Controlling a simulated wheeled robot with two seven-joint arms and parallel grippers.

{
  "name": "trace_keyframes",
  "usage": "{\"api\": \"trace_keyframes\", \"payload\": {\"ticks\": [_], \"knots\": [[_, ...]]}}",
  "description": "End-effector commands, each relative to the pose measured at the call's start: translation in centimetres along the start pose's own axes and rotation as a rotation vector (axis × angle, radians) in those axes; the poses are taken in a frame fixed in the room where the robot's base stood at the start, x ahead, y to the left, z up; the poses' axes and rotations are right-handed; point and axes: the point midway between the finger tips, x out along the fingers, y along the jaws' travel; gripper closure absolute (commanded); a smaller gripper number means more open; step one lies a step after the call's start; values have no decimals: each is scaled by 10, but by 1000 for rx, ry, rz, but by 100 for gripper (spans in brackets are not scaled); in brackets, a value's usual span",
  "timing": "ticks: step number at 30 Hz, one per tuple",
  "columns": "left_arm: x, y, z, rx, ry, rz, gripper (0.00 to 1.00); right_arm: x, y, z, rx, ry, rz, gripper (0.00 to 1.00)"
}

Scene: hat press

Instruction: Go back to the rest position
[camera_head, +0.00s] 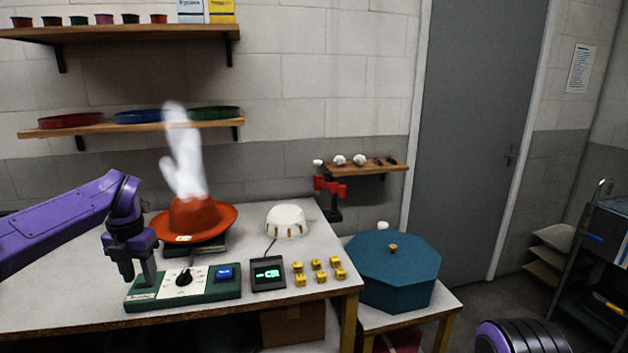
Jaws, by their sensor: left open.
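My left gripper (139,277) hangs open over the left end of the green-and-white control panel (190,284), its fingers pointing down. I cannot tell whether it touches the panel. Its purple arm comes in from the left. The panel has a black knob and a blue button. Behind it an orange hat (215,215) sits on a dark press base (200,248). A blurred white shape like steam (185,160) rises above the hat. My right gripper does not show.
A small box with a lit green display (268,274) and several yellow blocks (318,264) lie right of the panel. A white dome (286,221) stands behind them. A teal octagonal box (390,270) is on the lower table. Shelves (130,127) hang on the wall.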

Motion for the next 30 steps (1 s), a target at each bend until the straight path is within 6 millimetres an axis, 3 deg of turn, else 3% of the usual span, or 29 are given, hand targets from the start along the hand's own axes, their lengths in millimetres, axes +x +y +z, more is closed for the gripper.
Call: {"api": "trace_keyframes", "payload": {"ticks": [7, 11, 17, 20, 23, 26, 30], "knots": [[23, 13, 6, 86, -42, 238, 55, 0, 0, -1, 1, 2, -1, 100], [48, 12, 7, 215, -49, 427, 55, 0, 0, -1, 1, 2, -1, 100], [119, -15, -3, 620, -48, 763, 55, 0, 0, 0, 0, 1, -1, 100], [165, -41, -22, 901, -45, 882, 55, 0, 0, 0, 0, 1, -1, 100], [222, -74, -61, 1249, -38, 938, 55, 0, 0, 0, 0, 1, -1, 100], [278, -105, -126, 1618, -24, 903, 55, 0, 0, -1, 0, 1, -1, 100], [331, -128, -238, 2059, 19, 733, 55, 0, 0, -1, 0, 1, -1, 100]]}}
